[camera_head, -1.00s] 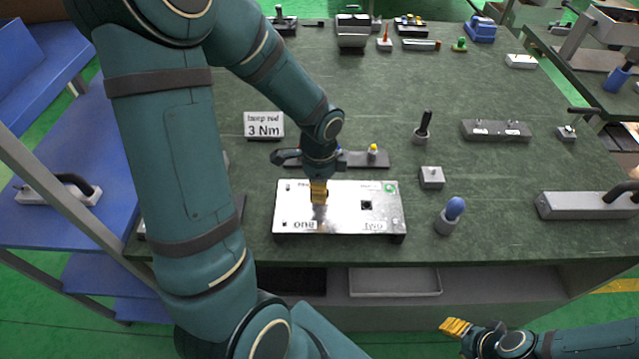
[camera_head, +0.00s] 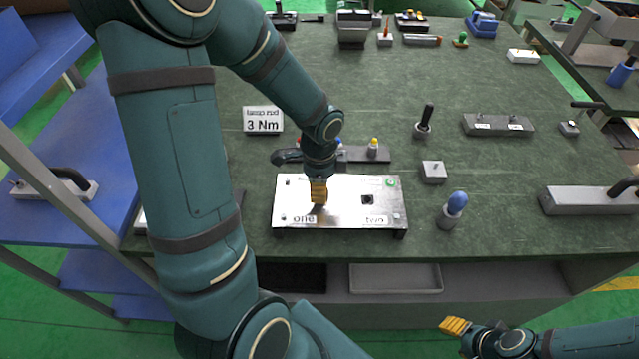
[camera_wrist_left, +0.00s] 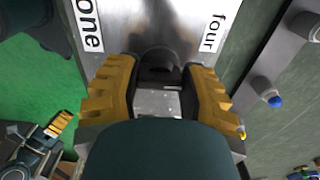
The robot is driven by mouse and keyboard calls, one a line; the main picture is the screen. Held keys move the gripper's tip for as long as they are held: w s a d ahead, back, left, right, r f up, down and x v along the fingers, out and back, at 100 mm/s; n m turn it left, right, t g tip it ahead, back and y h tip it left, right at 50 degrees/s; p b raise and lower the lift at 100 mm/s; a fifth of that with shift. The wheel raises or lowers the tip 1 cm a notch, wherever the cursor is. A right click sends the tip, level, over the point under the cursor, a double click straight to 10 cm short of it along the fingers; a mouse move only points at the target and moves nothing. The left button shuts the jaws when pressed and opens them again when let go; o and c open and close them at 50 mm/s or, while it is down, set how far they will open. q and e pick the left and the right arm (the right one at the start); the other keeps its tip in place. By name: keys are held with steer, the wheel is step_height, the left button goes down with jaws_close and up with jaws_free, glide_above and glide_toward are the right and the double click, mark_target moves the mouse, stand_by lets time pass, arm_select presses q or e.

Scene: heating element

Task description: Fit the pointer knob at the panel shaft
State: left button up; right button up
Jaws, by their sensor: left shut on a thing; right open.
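The silver panel (camera_head: 340,211) lies on the near part of the green bench. It has labels "one" and "two" along its near edge, a black square spot and a green mark. My left gripper (camera_head: 318,192) points down over its left half, low and close to the surface. In the left wrist view its yellow fingers (camera_wrist_left: 158,88) are shut on a dark rounded piece, the pointer knob (camera_wrist_left: 158,66). The panel shaft is hidden under the knob and fingers, so I cannot tell whether the knob sits on it. My right gripper (camera_head: 456,327) is open and empty in front of the bench.
A "3 Nm" sign (camera_head: 263,120) and a dark rack (camera_head: 372,154) stand behind the panel. To the right are a small grey block (camera_head: 433,172), a blue-handled tool (camera_head: 456,203) and a long grey block (camera_head: 590,201). The bench middle right is mostly clear.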

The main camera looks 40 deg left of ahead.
arm_select(q)
steer(key=o, duration=0.9)
step_height(320, 180, up, 12)
steer(key=shift+f, duration=0.1)
stand_by(0.4)
